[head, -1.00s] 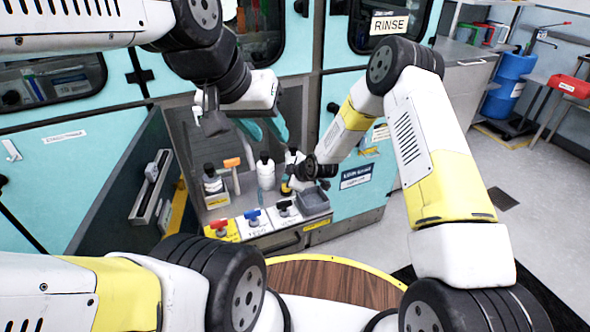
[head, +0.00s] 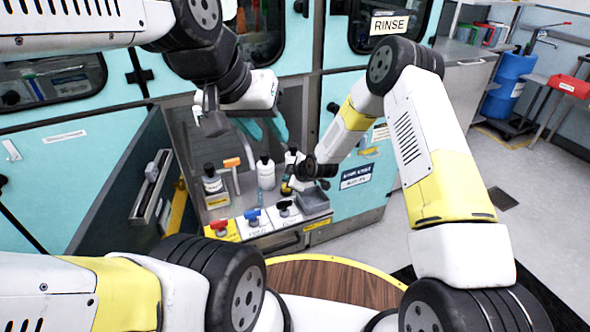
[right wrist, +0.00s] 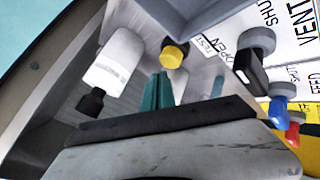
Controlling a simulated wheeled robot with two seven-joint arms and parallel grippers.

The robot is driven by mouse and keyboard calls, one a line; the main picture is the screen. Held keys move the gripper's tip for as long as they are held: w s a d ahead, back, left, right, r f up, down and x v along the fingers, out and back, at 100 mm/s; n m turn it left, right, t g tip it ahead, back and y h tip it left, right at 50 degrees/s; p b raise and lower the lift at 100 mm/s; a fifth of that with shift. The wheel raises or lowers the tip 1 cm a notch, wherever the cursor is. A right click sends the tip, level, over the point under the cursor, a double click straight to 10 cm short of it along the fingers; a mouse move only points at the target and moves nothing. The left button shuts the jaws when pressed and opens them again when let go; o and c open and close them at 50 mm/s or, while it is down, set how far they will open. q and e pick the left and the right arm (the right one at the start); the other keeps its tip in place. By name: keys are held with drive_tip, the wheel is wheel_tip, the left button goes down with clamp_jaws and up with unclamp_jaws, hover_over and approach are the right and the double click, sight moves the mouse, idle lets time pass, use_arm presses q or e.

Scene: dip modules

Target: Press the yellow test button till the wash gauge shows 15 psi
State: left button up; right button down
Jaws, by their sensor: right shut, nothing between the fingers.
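The yellow test button (right wrist: 174,55) is a round yellow cap on a dark collar in the right wrist view, beside the word TEST. My right gripper (right wrist: 162,90) has teal fingers that are shut and empty. In the picture its tips lie just below the button, and I cannot tell if they touch it. In the head view the right wrist hides most of the area around the button. My left gripper (head: 264,130) is open and empty, above the bench inside the recess. I cannot make out the wash gauge or a reading in either view.
A grey tray (head: 314,201) sits right of the button. Red (head: 219,227), blue (head: 252,217) and black (head: 286,208) valve handles line the bench front. A white bottle (head: 265,174), a dark-capped bottle (head: 212,181) and an orange-topped item (head: 232,163) stand behind them.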

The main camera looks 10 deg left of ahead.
idle(0.7)
drive_tip(key=shift+f, duration=0.4)
drive_tip(key=shift+f, duration=0.65)
idle(0.6)
idle(0.3)
drive_tip(key=shift+r, duration=1.05)
drive_tip(key=shift+r, duration=0.1)
drive_tip(key=shift+r, duration=2.4)
